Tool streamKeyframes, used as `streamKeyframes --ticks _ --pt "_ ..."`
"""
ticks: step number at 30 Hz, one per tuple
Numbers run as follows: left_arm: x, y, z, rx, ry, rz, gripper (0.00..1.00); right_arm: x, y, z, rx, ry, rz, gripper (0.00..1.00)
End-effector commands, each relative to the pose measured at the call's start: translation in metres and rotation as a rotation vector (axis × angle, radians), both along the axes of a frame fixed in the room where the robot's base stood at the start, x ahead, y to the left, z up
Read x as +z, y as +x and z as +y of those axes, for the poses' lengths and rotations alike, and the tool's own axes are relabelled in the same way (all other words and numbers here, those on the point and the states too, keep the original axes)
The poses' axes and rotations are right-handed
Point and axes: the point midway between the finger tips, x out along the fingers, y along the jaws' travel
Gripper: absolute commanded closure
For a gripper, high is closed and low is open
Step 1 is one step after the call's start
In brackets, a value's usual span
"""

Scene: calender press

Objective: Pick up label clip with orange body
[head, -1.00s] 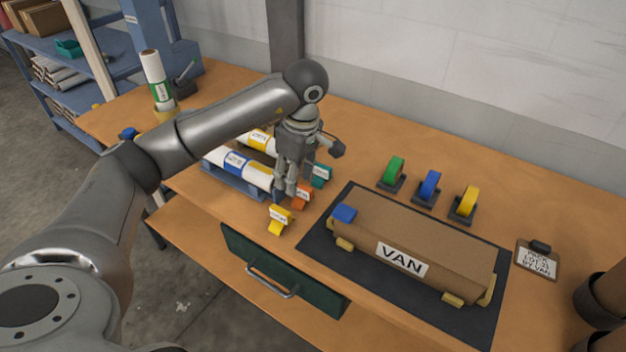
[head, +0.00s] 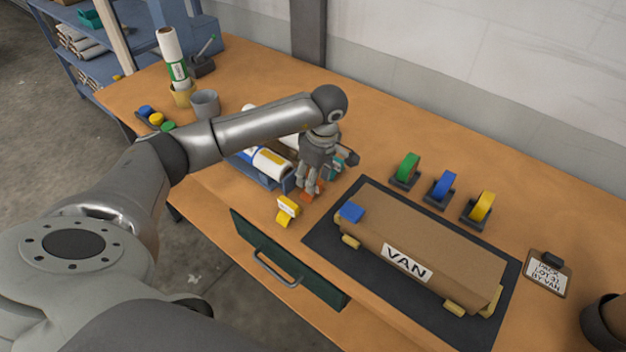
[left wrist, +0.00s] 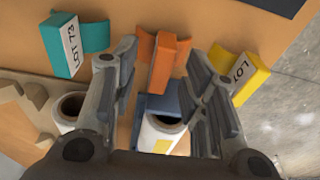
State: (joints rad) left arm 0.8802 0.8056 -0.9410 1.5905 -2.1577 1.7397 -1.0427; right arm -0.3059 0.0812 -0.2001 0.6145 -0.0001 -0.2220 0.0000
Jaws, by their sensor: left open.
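The label clip with the orange body (head: 316,187) stands on the workbench, partly hidden behind my left gripper (head: 307,190) in the head view. In the left wrist view the orange clip (left wrist: 164,62) lies between the two open fingers of my left gripper (left wrist: 165,72), with a gap visible on each side. A teal clip (left wrist: 70,45) marked LOT 73 is to its left and a yellow clip (left wrist: 240,75) to its right. The yellow clip (head: 287,210) also shows in the head view, nearer the bench's front edge. My right gripper is not in view.
White rolls lie in a blue rack (head: 262,176) beside the gripper. A brown wrapped package (head: 430,245) labelled VAN rests on a dark mat (head: 330,243). Green, blue and yellow tape rolls (head: 481,207) stand behind it. A green drawer (head: 290,263) sits at the front edge.

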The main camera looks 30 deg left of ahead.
Motion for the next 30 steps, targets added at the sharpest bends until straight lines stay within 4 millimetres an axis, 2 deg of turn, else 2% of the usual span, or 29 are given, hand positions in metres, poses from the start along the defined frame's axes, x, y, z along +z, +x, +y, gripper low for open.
streamKeyframes --ticks 1,5,13,19,22,23,30 --pt "-0.006 -0.001 0.001 0.001 -0.001 0.004 0.59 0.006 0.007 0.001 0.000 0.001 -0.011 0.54" --pt "-0.019 0.000 0.003 0.001 0.000 0.001 0.59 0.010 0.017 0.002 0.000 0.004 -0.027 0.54" --pt "-0.022 0.000 0.003 0.000 0.000 -0.001 0.60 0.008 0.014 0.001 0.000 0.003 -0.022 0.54" --pt "-0.021 0.000 0.003 0.000 0.000 -0.001 0.86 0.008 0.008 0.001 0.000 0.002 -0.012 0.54" --pt "-0.021 0.000 0.003 0.000 0.000 -0.001 0.91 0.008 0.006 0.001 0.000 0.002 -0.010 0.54" --pt "-0.021 0.000 0.003 0.000 0.000 -0.001 0.98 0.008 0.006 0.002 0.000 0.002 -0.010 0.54" --pt "-0.022 0.000 0.003 0.000 0.000 0.000 1.00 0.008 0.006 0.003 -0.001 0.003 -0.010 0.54"
